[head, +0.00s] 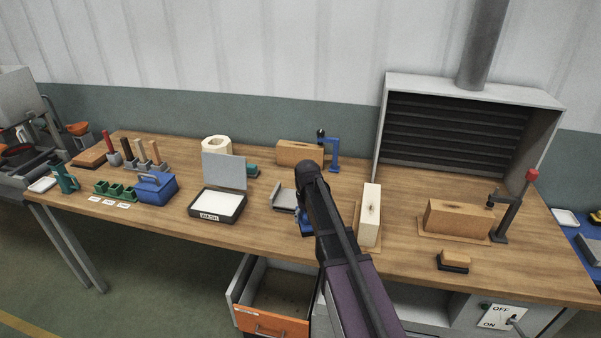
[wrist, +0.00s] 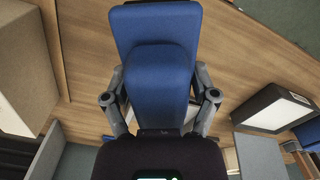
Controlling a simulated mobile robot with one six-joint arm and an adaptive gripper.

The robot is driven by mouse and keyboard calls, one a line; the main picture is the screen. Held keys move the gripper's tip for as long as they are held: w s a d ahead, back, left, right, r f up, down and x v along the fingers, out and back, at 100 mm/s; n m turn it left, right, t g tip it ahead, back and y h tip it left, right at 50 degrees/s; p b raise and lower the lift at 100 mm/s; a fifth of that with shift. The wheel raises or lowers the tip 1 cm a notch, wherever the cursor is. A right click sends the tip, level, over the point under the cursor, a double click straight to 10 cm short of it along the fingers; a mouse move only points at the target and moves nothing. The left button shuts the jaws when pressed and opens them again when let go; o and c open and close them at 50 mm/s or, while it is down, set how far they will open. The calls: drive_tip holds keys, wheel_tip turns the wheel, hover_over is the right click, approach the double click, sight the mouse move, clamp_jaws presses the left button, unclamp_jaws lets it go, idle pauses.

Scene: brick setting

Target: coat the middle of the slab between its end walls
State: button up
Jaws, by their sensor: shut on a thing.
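My gripper (wrist: 160,82) is shut on a blue tool (wrist: 155,32) with a broad flat part beyond a rounded handle. In the wrist view its two fingers close on the handle from both sides. The tool's far face is hidden. In the head view my arm covers the gripper, and a bit of blue (head: 304,224) shows beside it. A grey piece with a raised end (head: 284,198) lies left of my arm, partly hidden; it may be the slab. Its middle and far end cannot be seen, so I cannot tell whether it is coated.
A cream block (head: 370,214) stands close right of my arm. A light box (head: 218,203) with a raised grey lid stands to the left. Farther right are a brown block (head: 457,218) and a red-knobbed lever (head: 513,205). An open drawer (head: 268,316) juts out below the front edge.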

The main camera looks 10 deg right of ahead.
drive_tip(key=shift+d, duration=0.3)
drive_tip(key=shift+d, duration=0.8)
drive_tip(key=shift+w, duration=0.1)
